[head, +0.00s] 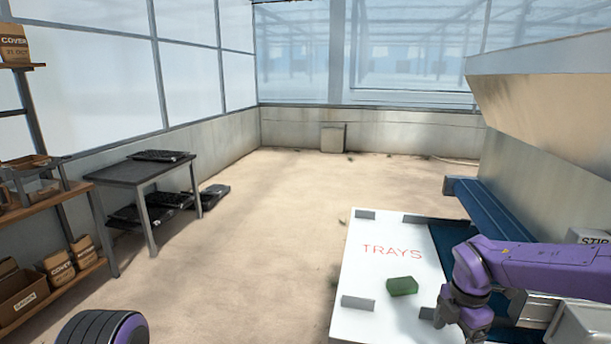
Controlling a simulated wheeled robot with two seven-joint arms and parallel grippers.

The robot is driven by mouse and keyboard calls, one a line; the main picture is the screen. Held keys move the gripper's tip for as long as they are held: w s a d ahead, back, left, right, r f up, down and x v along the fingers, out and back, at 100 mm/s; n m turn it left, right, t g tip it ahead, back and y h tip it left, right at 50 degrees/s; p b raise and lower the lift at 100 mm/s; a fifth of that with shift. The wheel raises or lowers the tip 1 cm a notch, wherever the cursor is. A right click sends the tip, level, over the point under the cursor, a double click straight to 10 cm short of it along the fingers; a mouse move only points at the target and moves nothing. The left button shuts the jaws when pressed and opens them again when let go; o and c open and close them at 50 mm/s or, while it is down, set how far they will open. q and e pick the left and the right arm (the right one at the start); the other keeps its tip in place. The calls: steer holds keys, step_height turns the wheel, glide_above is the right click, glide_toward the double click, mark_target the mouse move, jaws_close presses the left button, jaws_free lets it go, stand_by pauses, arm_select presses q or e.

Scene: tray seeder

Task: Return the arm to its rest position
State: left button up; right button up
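My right arm (530,265) comes in from the right in the head view, purple with grey parts. It reaches over the right side of the white TRAYS board (385,325) and bends down at its left end. A dark grey part (442,303) beside the wrist hangs near the board's right edge; I cannot make out the fingers or whether they are open. A green block (402,286) lies on the board to the left of the wrist, apart from it. My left gripper is out of view; only a dark, purple-edged part of mine shows at the bottom left.
Small grey brackets (365,214) stand near the board's corners. A blue conveyor (490,215) and a large machine (545,85) stand at the right. A table (130,175) with black trays and a wooden shelf (60,200) stand at the left. The middle floor is clear.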

steer(key=s+d+f+n+t+h, duration=0.2)
steer(key=d+f+n+h, duration=0.3)
steer(key=n, duration=0.7)
steer(key=s+d+f+n+t+h, duration=0.1)
steer(key=f+n+t+h, duration=0.15)
steer(key=f+n, duration=0.7)
steer(key=s+a+f+n+y, duration=0.1)
steer(key=s+a+f+n, duration=0.1)
steer(key=s+f+n, duration=0.2)
steer(key=s+a+f+n+g+y, duration=0.1)
steer(key=s+f+n, duration=0.4)
steer(key=s+n, duration=0.6)
steer(key=s+a+f+n+y, duration=0.2)
steer(key=s+a+f+n, duration=0.1)
steer(key=s+n, duration=0.5)
steer(key=s+f, duration=0.1)
steer(key=s, duration=0.2)
steer(key=shift+s+a+f, duration=0.2)
steer(key=shift+a+f, duration=0.05)
steer(key=shift+a, duration=0.15)
steer(key=shift+w+g, duration=0.1)
steer(key=shift+g, duration=0.15)
steer(key=shift+c, duration=0.4)
